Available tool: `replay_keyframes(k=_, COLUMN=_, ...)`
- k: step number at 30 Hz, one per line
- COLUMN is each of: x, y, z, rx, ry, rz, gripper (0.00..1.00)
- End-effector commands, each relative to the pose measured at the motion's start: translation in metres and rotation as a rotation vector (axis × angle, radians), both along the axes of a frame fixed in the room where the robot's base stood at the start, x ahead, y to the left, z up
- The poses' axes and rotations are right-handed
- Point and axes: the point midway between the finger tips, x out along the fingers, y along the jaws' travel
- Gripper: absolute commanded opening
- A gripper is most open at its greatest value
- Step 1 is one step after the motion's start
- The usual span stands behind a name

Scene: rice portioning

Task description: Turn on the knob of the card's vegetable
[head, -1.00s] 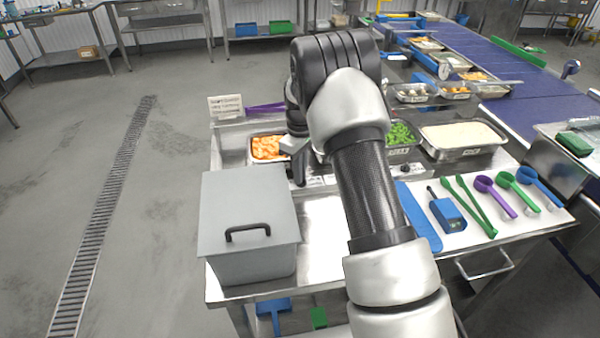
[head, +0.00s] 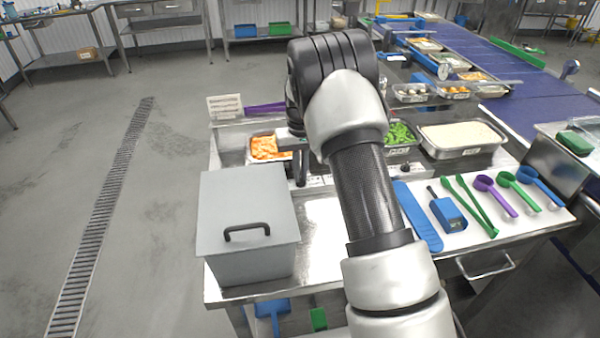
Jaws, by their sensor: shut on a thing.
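The white card (head: 225,107) stands at the back left of the counter; its print is too small to read. A pan of orange diced vegetable (head: 266,147) sits in the counter behind my gripper. A pan of green vegetable (head: 400,134) sits to the right, partly behind my arm. My gripper (head: 301,178) points down at the front strip below the orange pan. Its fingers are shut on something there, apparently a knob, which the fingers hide. Another stretch of the front strip is hidden behind my arm.
A grey lidded box (head: 249,215) with a black handle stands at the front left. A large pan of white rice (head: 462,135) is at the right. Blue, green and purple utensils (head: 486,184) lie on a white board. Bare steel lies between box and board.

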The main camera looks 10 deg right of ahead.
Motion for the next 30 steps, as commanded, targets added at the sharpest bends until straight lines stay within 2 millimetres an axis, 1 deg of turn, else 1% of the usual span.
replay_keyframes(k=9, x=0.0004, y=-0.0012, z=0.0014, rx=0.0, ry=-0.002, rz=-0.3, gripper=0.0)
replay_keyframes(k=18, x=0.0, y=-0.0028, z=0.0016, rx=0.0, ry=-0.002, rz=-0.563, gripper=0.0)
replay_keyframes(k=24, x=-0.0003, y=-0.0031, z=0.0016, rx=0.0, ry=-0.003, rz=-0.692, gripper=0.0)
replay_keyframes(k=30, x=-0.0005, y=-0.0035, z=0.0016, rx=0.001, ry=-0.003, rz=-0.775, gripper=0.0)
